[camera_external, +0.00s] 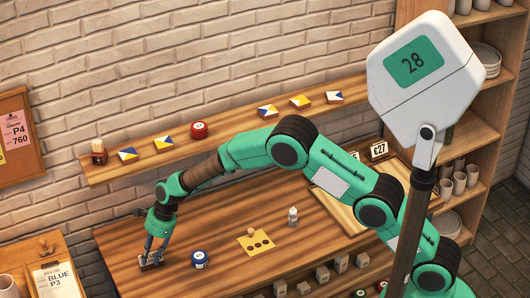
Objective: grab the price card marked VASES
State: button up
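My gripper (153,252) points down low over the left part of the wooden table (130,235). A small dark piece with pale markings (151,262) is at its fingertips; its writing is too small to read. Whether the fingers are closed on it or only around it, I cannot tell. No card that I can read as VASES shows.
A blue and white round jar (200,259) stands just right of my gripper. A wall shelf (230,139) with small tiles runs behind. A clipboard (57,280) is at lower left.

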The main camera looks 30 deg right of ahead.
aim_at(152, 264)
grip_shut()
dwell(0.5)
jog(key=shift+r, duration=0.7)
notch_tip(152, 264, up, 2)
jog(key=shift+r+p, duration=0.15)
jog(key=shift+p, duration=0.4)
jog(key=s+d+r+p, duration=0.1)
jog(key=s+d, duration=0.9)
jog(key=s, duration=0.2)
jog(key=shift+d+r, duration=0.15)
jog(key=shift+d, duration=0.25)
jog(key=shift+w, duration=0.1)
